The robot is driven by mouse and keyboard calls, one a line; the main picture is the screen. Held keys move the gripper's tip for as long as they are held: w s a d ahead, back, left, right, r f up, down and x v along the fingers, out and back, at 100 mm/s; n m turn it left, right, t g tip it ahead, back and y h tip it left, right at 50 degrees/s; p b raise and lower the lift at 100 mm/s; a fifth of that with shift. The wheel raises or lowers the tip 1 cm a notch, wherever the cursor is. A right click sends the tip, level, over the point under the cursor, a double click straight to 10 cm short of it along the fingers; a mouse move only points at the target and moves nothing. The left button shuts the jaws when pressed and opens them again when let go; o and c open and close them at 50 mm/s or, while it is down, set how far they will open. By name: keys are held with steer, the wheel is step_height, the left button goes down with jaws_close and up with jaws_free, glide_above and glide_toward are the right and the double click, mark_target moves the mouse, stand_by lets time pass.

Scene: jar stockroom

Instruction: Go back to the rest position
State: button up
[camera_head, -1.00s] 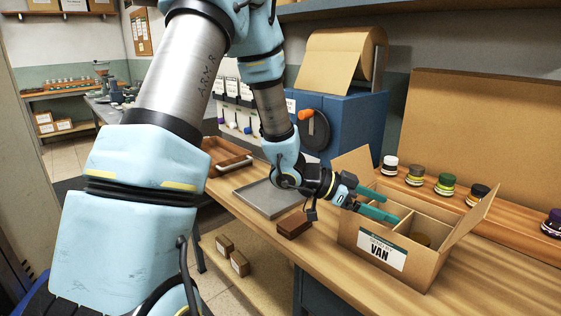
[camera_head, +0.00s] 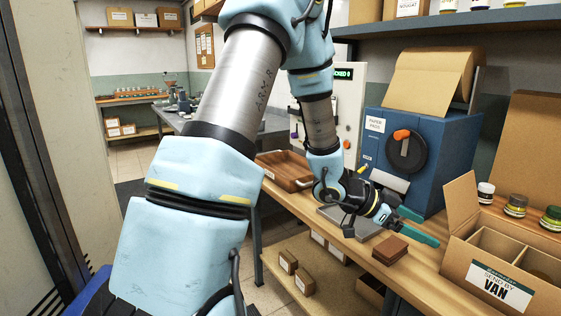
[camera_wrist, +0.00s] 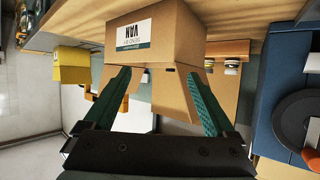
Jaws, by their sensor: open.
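My gripper (camera_head: 424,227) is open, its two green fingers apart with nothing between them. It hangs over the wooden bench, left of the open cardboard box marked "SEND BY VAN" (camera_head: 500,290) and apart from it in the head view. In the wrist view the fingers (camera_wrist: 158,95) point toward that box (camera_wrist: 185,35), which appears upside down beyond the tips. The box has its flaps up and dividers inside; its compartments are only partly visible.
A brown block (camera_head: 390,250) lies on the bench below my gripper. A grey tray (camera_head: 338,223) is partly hidden behind my arm. A blue machine with a paper roll (camera_head: 447,140) stands behind. Several jars (camera_head: 515,206) line the right. A wooden tray (camera_head: 275,172) sits left.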

steer(key=w+a+n+t+y, duration=0.4)
steer(key=w+a+n, duration=0.15)
steer(key=a, duration=0.55)
steer(key=w+a+n+t+y, duration=0.35)
steer(key=w+a, duration=0.35)
steer(key=a, duration=0.4)
steer(key=s+a+n+g+y, duration=0.4)
steer(key=s+a+n, duration=0.5)
steer(key=s+a, duration=0.4)
steer(key=shift+s+a+r+g+y, duration=0.3)
steer(key=shift+a+y, duration=0.25)
steer(key=shift+a, duration=0.55)
steer(key=shift+w+f, duration=0.1)
